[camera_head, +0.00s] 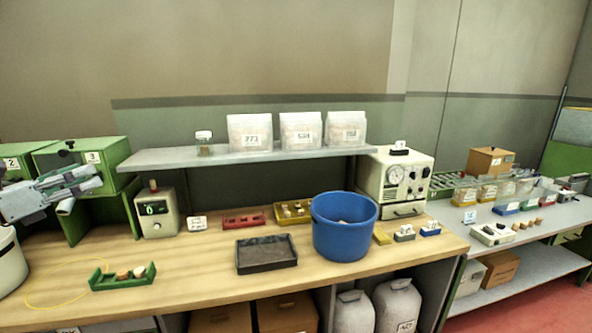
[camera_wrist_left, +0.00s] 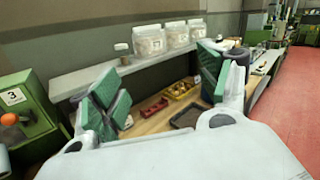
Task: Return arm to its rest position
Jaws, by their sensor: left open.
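My left gripper (camera_head: 92,180) is at the left edge in the head view, raised above the bench in front of the green cabinets. In the left wrist view my left gripper (camera_wrist_left: 158,88) has its two green-padded fingers spread wide apart, with nothing between them. The wooden bench (camera_head: 180,262) lies below and to the right of it, and it touches nothing that I can see. My right gripper is not in view.
A green tray (camera_head: 105,284) with corks sits at the bench's front left. A black tray (camera_head: 267,266) and a blue bucket (camera_head: 340,240) stand further right. Green cabinets (camera_head: 110,152) and a meter box (camera_head: 157,222) stand behind. A shelf (camera_head: 180,158) spans the back.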

